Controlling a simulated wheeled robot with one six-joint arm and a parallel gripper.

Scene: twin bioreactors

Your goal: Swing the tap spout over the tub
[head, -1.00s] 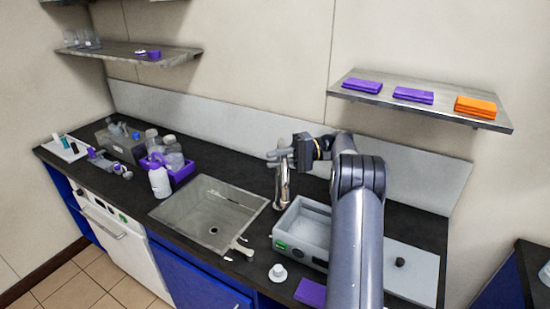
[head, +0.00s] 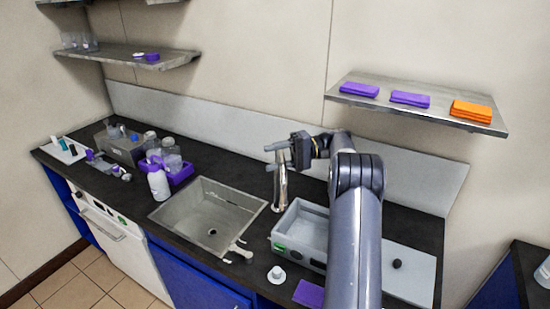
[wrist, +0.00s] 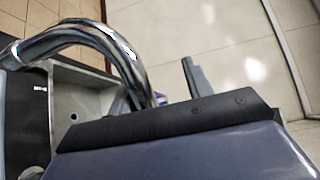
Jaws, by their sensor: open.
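The chrome tap (head: 281,192) stands upright behind the gap between the sink and the tub. The tub (head: 285,222) is a grey open-topped box with a green-lit front panel, right of the sink. My gripper (head: 268,157) is open and empty at the top of the tap, its fingers pointing left. In the wrist view the curved spout (wrist: 90,32) arcs up close to my gripper and reaches to the left edge. I cannot tell whether a finger touches the spout.
The sink (head: 177,208) is left of the tap and also shows in the wrist view (wrist: 92,76). A white cap-like piece (head: 277,274) and a purple pad (head: 308,294) lie in front. A shelf (head: 420,107) hangs at right.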

